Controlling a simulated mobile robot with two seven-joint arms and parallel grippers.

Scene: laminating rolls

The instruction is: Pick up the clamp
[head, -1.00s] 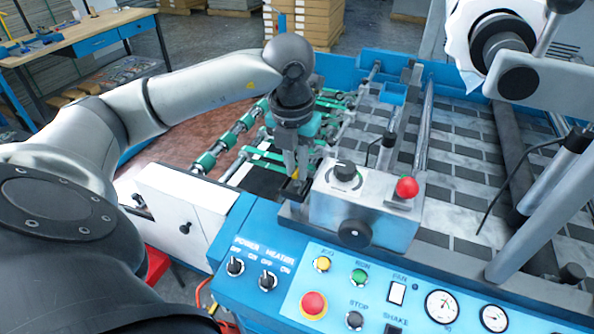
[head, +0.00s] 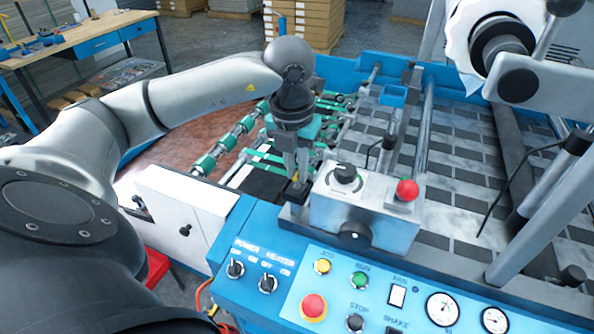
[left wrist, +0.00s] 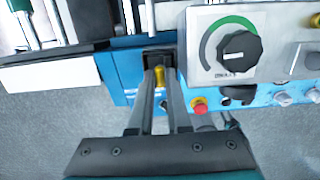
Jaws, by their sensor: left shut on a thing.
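The clamp (left wrist: 159,76) shows as a small yellow and black piece at the end of my left gripper. In the head view only a little of the clamp (head: 296,180) shows, beside the machine's silver control box. My left gripper (left wrist: 163,84) points down, with its two fingers on either side of the yellow part and shut on it. In the head view the left gripper (head: 294,176) is just left of the box. The clamp's black part is low at the machine's blue edge; I cannot tell whether it touches there. My right gripper is not in view.
The silver control box (head: 357,215) with a black knob and red button stands close to the right of the gripper. A white box (head: 185,215) is to the left. The blue control panel (head: 400,290) is in front. Green rollers (head: 228,140) lie behind.

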